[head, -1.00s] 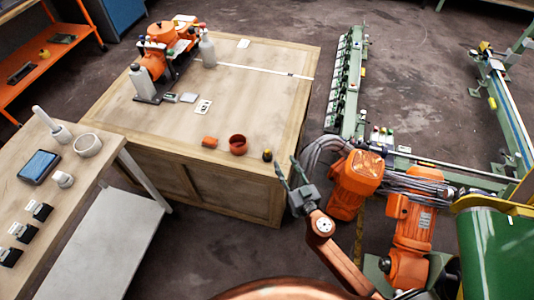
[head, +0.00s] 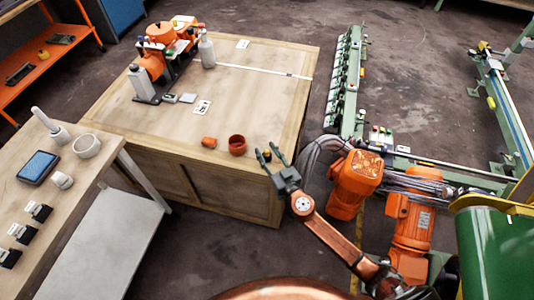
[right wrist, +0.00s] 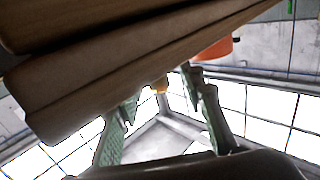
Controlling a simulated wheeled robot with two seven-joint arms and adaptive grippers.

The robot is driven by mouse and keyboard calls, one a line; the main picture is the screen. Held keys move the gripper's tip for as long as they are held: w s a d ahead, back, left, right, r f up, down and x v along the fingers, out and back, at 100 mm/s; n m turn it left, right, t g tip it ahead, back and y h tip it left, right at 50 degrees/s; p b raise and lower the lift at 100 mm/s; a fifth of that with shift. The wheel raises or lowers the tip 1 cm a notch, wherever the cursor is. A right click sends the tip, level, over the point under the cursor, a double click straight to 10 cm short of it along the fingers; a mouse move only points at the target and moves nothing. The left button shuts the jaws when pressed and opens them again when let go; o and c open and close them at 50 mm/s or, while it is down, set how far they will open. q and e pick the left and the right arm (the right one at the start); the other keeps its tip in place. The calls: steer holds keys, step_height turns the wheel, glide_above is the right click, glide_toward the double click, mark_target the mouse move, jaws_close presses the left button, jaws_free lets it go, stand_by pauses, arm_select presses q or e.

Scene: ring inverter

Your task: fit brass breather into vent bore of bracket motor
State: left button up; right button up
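The small brass breather (head: 267,156) stands near the front right corner of the wooden table. In the right wrist view its yellowish body (right wrist: 160,86) shows beyond the table edge, between the fingers. My right gripper (head: 271,155) is open and empty, with its green fingers spread at the table's front edge; it also shows in the right wrist view (right wrist: 160,105). It looks apart from the breather. Orange motors (head: 152,66) stand at the table's back left; I cannot tell which is the bracket motor, and no vent bore can be made out. My left gripper is not in view.
The wooden table (head: 255,98) is mostly clear in the middle. Orange machines (head: 356,172) stand close right of my gripper.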

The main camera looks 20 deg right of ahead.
jaws_close()
stand_by(0.3)
steer(key=shift+r, duration=0.1)
